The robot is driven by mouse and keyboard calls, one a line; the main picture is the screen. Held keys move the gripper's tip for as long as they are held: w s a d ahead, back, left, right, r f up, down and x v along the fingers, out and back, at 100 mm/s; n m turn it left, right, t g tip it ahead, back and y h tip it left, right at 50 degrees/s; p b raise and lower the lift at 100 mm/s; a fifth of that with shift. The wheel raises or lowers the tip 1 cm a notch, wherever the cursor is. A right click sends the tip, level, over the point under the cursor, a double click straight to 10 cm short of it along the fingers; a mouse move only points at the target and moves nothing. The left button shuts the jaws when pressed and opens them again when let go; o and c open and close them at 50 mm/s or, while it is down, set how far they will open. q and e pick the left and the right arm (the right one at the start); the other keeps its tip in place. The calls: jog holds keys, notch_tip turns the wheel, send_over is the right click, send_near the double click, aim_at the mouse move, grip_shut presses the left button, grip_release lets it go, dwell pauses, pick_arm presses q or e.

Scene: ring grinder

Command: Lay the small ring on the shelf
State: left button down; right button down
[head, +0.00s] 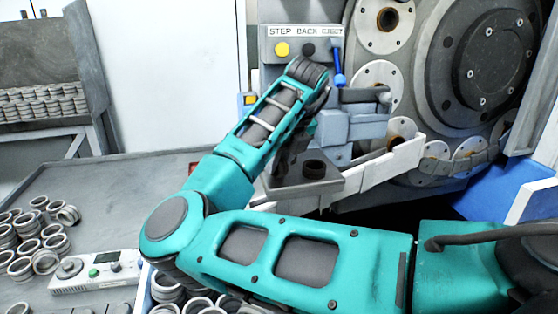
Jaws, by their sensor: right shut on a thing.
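My right arm comes in from the right and bends back to the grinder. My right gripper (284,166) points down beside a grey block at the machine's front. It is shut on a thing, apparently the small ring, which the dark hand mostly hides. A dark ring-shaped piece (314,168) sits on the grey block (322,186), just right of the gripper. I cannot tell if they touch. A grey rack shelf (38,55) at the upper left holds rows of rings; I cannot tell whether this is the task's shelf. My left gripper is not in view.
The grinder's big round plate (480,60) fills the upper right. A blue-knobbed lever (339,70) stands close to my wrist. Many loose rings (45,262) and a white control box (98,270) lie at the lower left. The grey table (110,190) behind them is clear.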

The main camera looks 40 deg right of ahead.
jog(key=shift+f, duration=0.1)
jog(key=c, duration=0.8)
grip_release()
jog(key=shift+c, duration=0.2)
jog(key=p+v, duration=0.2)
jog(key=v, duration=1)
jog(key=shift+a, duration=0.1)
